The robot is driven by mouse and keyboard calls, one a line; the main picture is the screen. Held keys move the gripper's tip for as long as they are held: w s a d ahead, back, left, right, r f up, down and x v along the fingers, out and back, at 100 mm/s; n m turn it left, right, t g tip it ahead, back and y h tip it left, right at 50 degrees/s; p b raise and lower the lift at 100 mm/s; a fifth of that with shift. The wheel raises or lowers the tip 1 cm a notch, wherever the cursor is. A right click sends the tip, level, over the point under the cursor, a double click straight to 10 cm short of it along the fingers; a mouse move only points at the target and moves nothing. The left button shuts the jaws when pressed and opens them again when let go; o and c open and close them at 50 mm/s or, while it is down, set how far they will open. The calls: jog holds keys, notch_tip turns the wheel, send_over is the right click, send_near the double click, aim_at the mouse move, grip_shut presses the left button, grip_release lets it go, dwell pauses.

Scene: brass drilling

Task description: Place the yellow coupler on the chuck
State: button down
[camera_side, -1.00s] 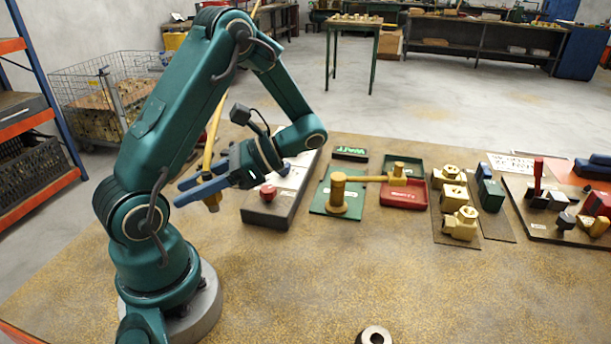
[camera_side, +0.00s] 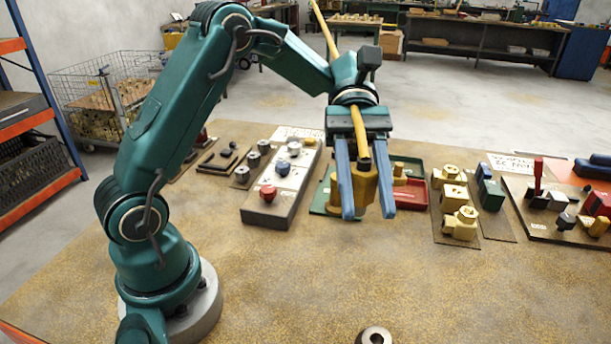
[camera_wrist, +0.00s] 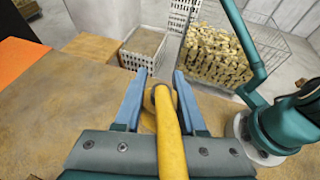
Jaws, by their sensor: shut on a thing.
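My gripper (camera_side: 367,210) hangs above the middle of the table with its two blue fingers pointing down. It is shut on the yellow coupler (camera_side: 364,185), which sits between the fingers on the end of a yellow hose. In the wrist view the hose (camera_wrist: 170,140) runs between the fingers and covers much of the coupler. The chuck looks to be the round grey metal ring (camera_side: 375,336) with a dark hole, at the bottom edge of the side view. It is cut off there, and the coupler is well apart from it.
Behind my gripper are a green tray (camera_side: 320,207), largely hidden, and a red tray (camera_side: 410,196). A control box (camera_side: 268,212) with a red knob stands left of them, brass fittings (camera_side: 460,222) to the right. The front table is clear around the ring.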

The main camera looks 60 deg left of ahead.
jog(key=shift+s+d+f, duration=0.6)
jog(key=shift+d+f, duration=1.15)
jog(key=shift+f, duration=0.1)
jog(key=shift+s+d+f, duration=0.65)
jog(key=shift+d+f, duration=1.1)
jog(key=shift+f, duration=0.05)
jog(key=shift+s+d+f, duration=0.6)
jog(key=shift+d+f, duration=1.15)
jog(key=shift+f, duration=0.1)
jog(key=shift+c, duration=2.4)
grip_release()
jog(key=shift+f, duration=0.1)
